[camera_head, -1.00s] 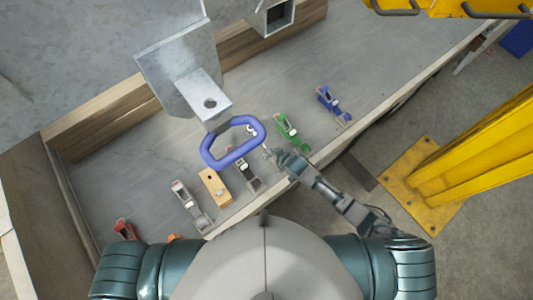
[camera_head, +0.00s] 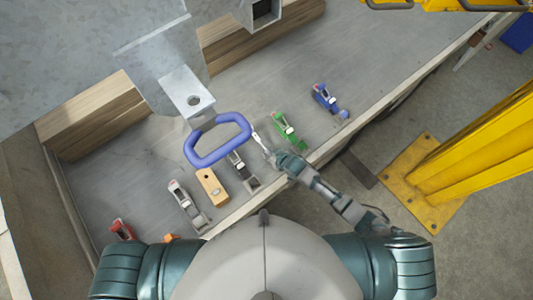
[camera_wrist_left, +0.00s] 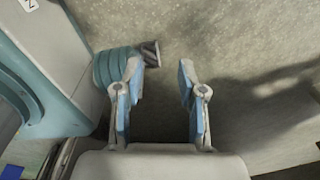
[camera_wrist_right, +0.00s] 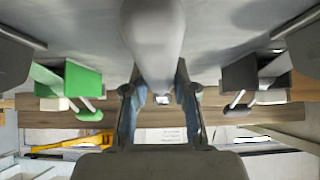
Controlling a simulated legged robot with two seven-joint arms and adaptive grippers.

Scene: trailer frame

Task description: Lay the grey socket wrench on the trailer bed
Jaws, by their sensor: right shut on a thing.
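The grey socket wrench (camera_head: 259,142) is held in my right gripper (camera_head: 270,157), over the near edge of the grey trailer bed (camera_head: 260,85). It points up and left, between the blue loop and the green plane. In the right wrist view, its thick grey body (camera_wrist_right: 155,40) fills the middle, with the fingers (camera_wrist_right: 158,100) shut around it. I cannot tell whether the wrench touches the bed. My left gripper (camera_wrist_left: 160,90) is open and empty above concrete in the left wrist view. It does not show in the head view.
A blue loop handle (camera_head: 217,140) on a metal bracket (camera_head: 187,92) stands left of the wrench. Green (camera_head: 288,130), blue (camera_head: 328,101) and grey (camera_head: 187,205) planes and a wooden block (camera_head: 211,187) line the bed. A yellow post (camera_head: 475,155) stands right. Bare bed lies beyond the planes.

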